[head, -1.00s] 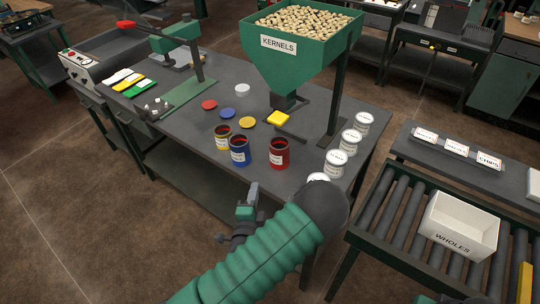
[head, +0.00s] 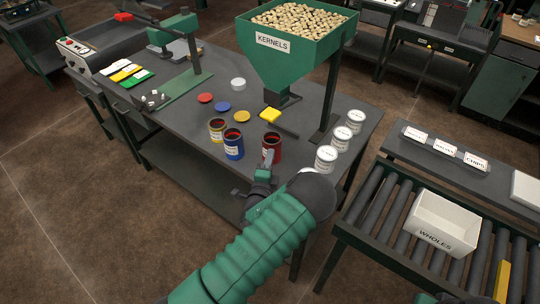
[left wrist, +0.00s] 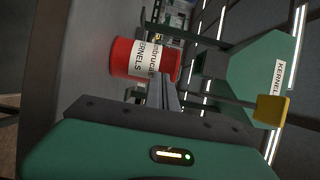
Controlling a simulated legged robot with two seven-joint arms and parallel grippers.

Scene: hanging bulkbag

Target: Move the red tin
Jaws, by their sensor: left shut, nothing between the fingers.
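The red tin (head: 276,148) stands upright and open-topped near the front edge of the workbench, right of the blue tin (head: 233,145) and the yellow tin (head: 217,130). My left gripper (head: 266,161) is shut and empty at the bench's front edge. In the head view its tip overlaps the front of the red tin. In the left wrist view the red tin (left wrist: 122,57) appears sideways with its KERNELS label, just past the shut fingers (left wrist: 167,94). I cannot tell whether they touch it. My right gripper is not in view.
A green KERNELS hopper (head: 290,70) stands behind the tins, with a yellow piece (head: 270,114) below it. Red, blue, yellow and white lids lie behind the tins. White tins (head: 326,158) line the bench's right side. A WHOLES box (head: 447,222) sits on the roller conveyor.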

